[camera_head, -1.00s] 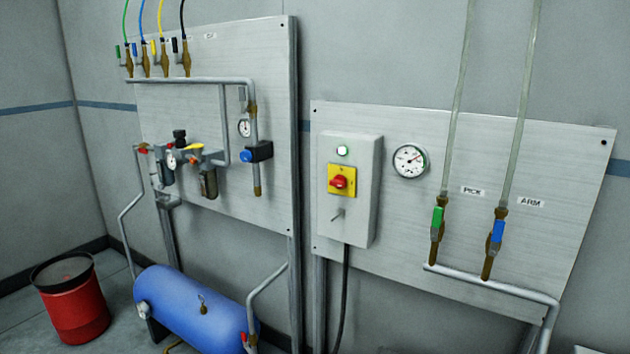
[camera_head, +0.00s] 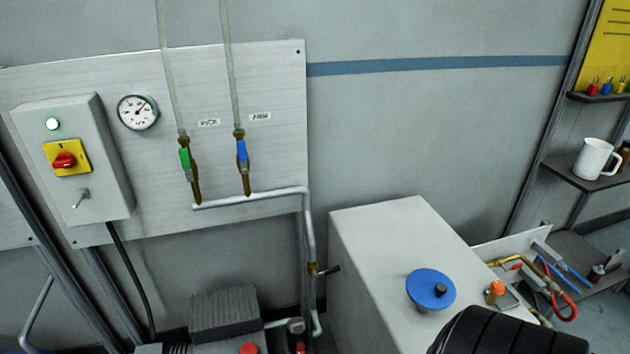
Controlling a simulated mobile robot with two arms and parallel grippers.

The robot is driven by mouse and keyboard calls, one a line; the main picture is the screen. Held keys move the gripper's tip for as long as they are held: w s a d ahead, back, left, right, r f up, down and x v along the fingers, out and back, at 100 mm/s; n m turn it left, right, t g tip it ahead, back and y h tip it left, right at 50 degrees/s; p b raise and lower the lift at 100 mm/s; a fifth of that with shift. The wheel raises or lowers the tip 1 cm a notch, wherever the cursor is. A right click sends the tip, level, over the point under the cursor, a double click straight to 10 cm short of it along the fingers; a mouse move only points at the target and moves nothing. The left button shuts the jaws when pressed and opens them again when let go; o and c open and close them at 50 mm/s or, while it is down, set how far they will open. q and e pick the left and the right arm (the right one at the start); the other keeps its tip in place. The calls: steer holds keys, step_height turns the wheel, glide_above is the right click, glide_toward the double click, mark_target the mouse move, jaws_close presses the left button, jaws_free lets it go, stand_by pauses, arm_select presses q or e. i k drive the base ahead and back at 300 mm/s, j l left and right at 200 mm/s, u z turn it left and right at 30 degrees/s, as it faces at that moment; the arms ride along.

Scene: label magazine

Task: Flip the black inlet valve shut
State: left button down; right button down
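A short black lever (camera_head: 331,270) sticks out to the right from a brass fitting (camera_head: 313,269) on the grey pipe (camera_head: 309,235) that runs down beside the panel's right edge. It looks like a valve handle, but I cannot tell if it is the inlet valve. The handle lies roughly across the pipe. A green-handled valve (camera_head: 185,158) and a blue-handled valve (camera_head: 241,151) stand upright on the same pipework, below two clear hoses. Neither of my grippers is in view.
A light box (camera_head: 385,250) with a blue round knob (camera_head: 430,289) stands right of the pipe. A grey finned unit (camera_head: 224,312) sits below the panel. A control box (camera_head: 75,160) and gauge (camera_head: 137,112) are at left. Shelves (camera_head: 585,173) stand at far right.

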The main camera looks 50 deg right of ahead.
mark_target(335, 269)
steer(key=i+j+z, duration=0.1)
steer(key=j+z, duration=0.15)
steer(key=z, duration=0.25)
steer(key=j+z, duration=0.25)
steer(key=z, duration=0.25)
